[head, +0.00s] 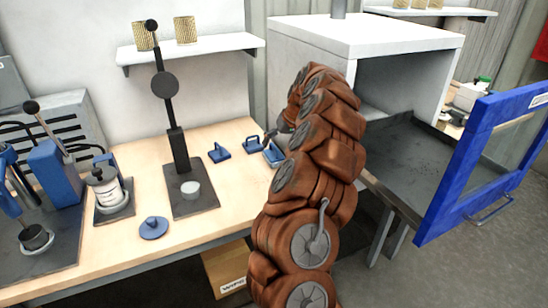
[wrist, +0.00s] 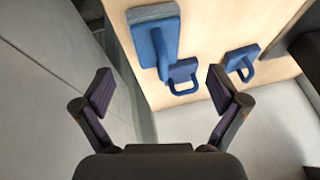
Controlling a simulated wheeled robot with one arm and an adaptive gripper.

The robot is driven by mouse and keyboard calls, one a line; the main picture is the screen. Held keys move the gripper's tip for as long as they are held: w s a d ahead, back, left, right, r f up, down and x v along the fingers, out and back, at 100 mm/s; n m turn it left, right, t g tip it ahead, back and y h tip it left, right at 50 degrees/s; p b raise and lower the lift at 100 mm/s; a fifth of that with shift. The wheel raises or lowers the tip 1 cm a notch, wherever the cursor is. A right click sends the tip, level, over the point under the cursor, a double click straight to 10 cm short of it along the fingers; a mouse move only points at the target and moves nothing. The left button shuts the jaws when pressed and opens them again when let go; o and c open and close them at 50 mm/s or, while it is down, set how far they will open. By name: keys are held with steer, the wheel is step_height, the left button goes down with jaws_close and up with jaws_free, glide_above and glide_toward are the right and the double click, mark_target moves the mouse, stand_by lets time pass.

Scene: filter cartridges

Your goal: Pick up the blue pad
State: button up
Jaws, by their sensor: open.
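Three blue pieces lie near the right end of the wooden bench. The largest, a blue pad with a grey layer along one end (wrist: 152,38), shows in the wrist view, ahead of my gripper (wrist: 160,90). In the head view it appears to be the blue block (head: 273,156) beside my arm, partly hidden. Two smaller blue pieces with loop handles lie close by, one (wrist: 183,74) next to the pad and one (wrist: 241,62) to its right. My gripper is open, with nothing between its fingers. In the head view it is mostly hidden by my arm.
A round blue piece with a knob (head: 154,228) lies near the front edge of the bench (head: 215,214). A black lever stand (head: 179,150) rises left of the blue pieces. A white cabinet (head: 362,40) with an open blue-framed door (head: 468,170) stands right.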

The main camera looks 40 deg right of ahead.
mark_target(274, 153)
steer(key=shift+d+p+x, duration=0.2)
steer(key=shift+p+x, duration=0.25)
steer(key=shift+x, duration=1.1)
steer(key=shift+d+p+x, duration=0.15)
steer(key=shift+p+x, duration=0.3)
steer(key=shift+x, duration=1.1)
steer(key=shift+c, duration=0.5)
steer(key=c, duration=1.2)
steer(key=shift+r, duration=0.15)
steer(key=shift+r+b, duration=0.65)
steer(key=shift+r, duration=0.9)
steer(key=shift+a, duration=0.1)
steer(key=shift+s+a+r+b, duration=0.3)
steer(key=shift+s+a+b, duration=0.3)
steer(key=shift+s+a, duration=1.25)
steer(key=shift+s+a+r+b, duration=0.25)
steer(key=shift+s+a+b, duration=0.65)
steer(key=shift+s, duration=1.6)
steer(key=shift+s+a+r+b, duration=0.3)
steer(key=shift+s+a, duration=1.45)
steer(key=shift+s, duration=0.45)
